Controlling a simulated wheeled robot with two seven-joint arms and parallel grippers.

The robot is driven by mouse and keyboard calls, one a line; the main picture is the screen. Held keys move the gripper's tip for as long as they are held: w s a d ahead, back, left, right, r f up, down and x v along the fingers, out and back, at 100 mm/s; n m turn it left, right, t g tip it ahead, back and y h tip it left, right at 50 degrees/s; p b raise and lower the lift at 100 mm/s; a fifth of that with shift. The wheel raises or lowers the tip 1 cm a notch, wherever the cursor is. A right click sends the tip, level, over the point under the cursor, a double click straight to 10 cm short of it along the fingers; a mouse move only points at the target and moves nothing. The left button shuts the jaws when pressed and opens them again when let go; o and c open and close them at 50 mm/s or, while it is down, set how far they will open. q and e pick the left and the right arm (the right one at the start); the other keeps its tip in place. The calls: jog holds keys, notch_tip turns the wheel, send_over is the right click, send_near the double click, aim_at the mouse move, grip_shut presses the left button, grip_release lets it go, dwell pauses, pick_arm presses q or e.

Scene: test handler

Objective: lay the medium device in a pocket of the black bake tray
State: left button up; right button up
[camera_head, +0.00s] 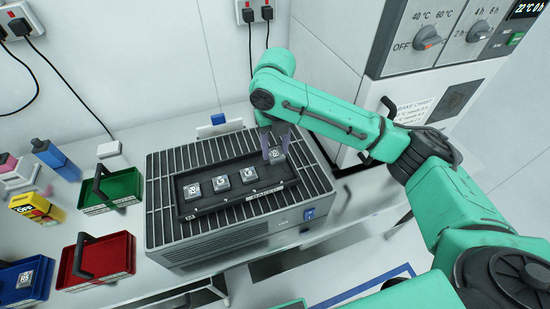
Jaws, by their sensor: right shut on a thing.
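The black bake tray (222,203) lies on the slatted top of a grey machine. Three square silver devices sit in a row in it: left (193,190), middle (221,184) and right (248,174). My right gripper (274,152) points down at the tray's right end, its fingers shut on a similar square device, which I take as the medium device (277,157). The fingers partly hide it. It is at or just over the right-end pocket; I cannot tell whether it touches the tray floor. My left gripper is out of view.
The grey slatted machine (220,245) stands on a white bench. The bake chest (425,95) stands at the right, behind my right arm.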

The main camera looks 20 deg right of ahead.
aim_at(275, 151)
jog(key=f, duration=0.2)
jog(key=f+p, duration=0.1)
jog(key=f, duration=0.1)
jog(key=shift+w+f, duration=0.2)
jog(key=shift+f, duration=0.15)
jog(key=shift+s+f, duration=0.15)
jog(key=shift+f, duration=0.3)
jog(key=o, duration=1)
jog(key=shift+f, duration=0.1)
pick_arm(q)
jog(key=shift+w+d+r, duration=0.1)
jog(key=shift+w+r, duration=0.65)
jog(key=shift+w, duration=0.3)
pick_arm(e)
notch_tip(275, 151, up, 12)
jog(key=b, duration=0.3)
jog(key=shift+f, duration=0.2)
jog(key=shift+r, duration=0.4)
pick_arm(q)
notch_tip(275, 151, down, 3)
